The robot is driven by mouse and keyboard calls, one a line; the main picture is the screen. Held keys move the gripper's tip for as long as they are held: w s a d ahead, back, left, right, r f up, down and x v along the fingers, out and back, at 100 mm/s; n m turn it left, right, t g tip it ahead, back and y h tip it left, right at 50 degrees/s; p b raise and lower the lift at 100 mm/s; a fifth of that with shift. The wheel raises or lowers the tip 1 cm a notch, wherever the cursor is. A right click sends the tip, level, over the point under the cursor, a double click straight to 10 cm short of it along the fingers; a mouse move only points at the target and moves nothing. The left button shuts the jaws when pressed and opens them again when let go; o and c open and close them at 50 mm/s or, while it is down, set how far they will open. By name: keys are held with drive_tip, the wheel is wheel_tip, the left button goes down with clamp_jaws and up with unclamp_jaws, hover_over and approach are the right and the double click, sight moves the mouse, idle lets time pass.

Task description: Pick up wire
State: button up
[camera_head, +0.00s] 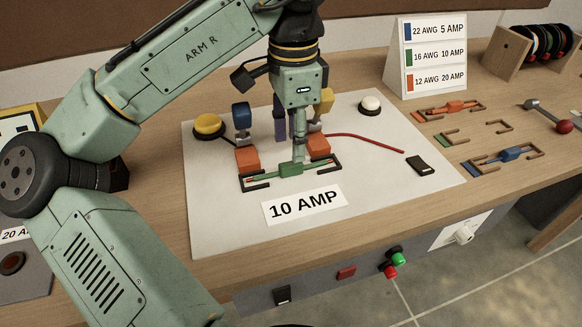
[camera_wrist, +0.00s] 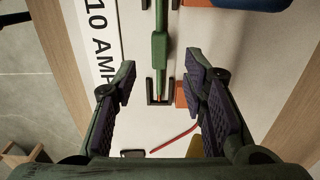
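A green wire (camera_head: 291,169) with a thick green middle body lies across the white board, its ends in black U-shaped brackets (camera_head: 331,163). In the wrist view the green wire (camera_wrist: 160,48) runs up from one bracket (camera_wrist: 160,98), with a bare copper tip at that end. My gripper (camera_head: 298,138) points down above and just behind the wire. In the wrist view my gripper (camera_wrist: 159,66) is open and empty; its purple-padded fingers stand on either side of the wire's line. Whether the fingertips are level with the wire is hard to tell.
Orange blocks (camera_head: 247,159) with lever clamps stand close behind the wire. A "10 AMP" label (camera_head: 303,204) lies in front. A red lead (camera_head: 370,141) runs right. An orange wire (camera_head: 450,107) and a blue wire (camera_head: 509,154) lie at right, near the AWG sign (camera_head: 432,60).

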sight(291, 164)
drive_tip(key=f, duration=0.3)
drive_tip(key=shift+s+a+f+p, duration=0.15)
drive_tip(key=shift+a+f+p, duration=0.05)
drive_tip(key=shift+f+p, duration=0.2)
drive_tip(key=shift+f, duration=0.55)
drive_tip(key=shift+c, duration=0.5)
clamp_jaws()
